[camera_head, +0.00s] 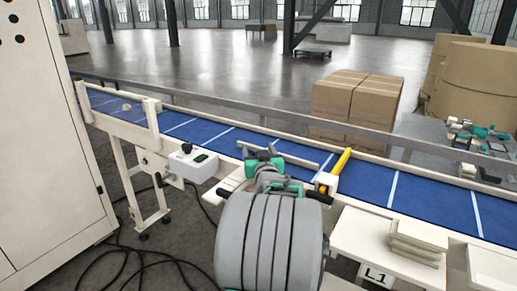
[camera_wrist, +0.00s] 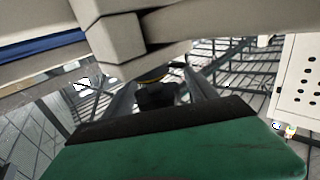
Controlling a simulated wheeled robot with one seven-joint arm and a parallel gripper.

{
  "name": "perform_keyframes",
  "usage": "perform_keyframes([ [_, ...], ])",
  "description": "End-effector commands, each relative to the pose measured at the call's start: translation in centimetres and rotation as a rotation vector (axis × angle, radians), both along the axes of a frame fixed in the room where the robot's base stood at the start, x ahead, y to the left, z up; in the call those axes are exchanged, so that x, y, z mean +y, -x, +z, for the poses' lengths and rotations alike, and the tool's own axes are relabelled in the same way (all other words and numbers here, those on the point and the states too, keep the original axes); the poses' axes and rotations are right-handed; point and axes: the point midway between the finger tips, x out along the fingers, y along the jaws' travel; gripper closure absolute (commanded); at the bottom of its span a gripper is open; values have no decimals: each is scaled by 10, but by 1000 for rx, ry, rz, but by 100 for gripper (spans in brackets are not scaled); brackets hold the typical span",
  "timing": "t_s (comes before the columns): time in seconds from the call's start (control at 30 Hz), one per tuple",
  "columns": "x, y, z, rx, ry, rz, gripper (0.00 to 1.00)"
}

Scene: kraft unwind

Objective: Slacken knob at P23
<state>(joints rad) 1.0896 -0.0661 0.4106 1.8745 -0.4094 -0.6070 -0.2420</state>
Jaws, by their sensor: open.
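In the wrist view, a dark, rounded knob-like part (camera_wrist: 153,96) sits beyond the palm, under a beige bracket (camera_wrist: 110,42). A thin yellow edge shows just above it. My gripper (camera_wrist: 162,92) is open, with one grey finger on each side of this part; I cannot tell whether either touches it. In the head view my gripper (camera_head: 268,164) is at the near rail of the blue conveyor, and my arm hides what lies below it. No P23 label is readable, so I cannot tell whether this dark part is that knob.
A control box (camera_head: 190,166) with a black knob on top stands at the near rail, left of my gripper. A yellow bar (camera_head: 336,171) crosses the near belt edge on the right. Stacked pads lie on a beige stand (camera_head: 375,240) marked L1. A tall cabinet (camera_head: 50,150) fills the left.

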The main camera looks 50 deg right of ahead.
Motion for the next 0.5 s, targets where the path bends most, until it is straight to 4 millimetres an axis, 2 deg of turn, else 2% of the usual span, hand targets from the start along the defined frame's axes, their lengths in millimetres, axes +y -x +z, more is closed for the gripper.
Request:
perform_keyframes([
  [0.2, -1, 1, 0, 0, 0, -2, 35],
  [0.5, -1, 2, 0, 1, 1, -3, 60],
])
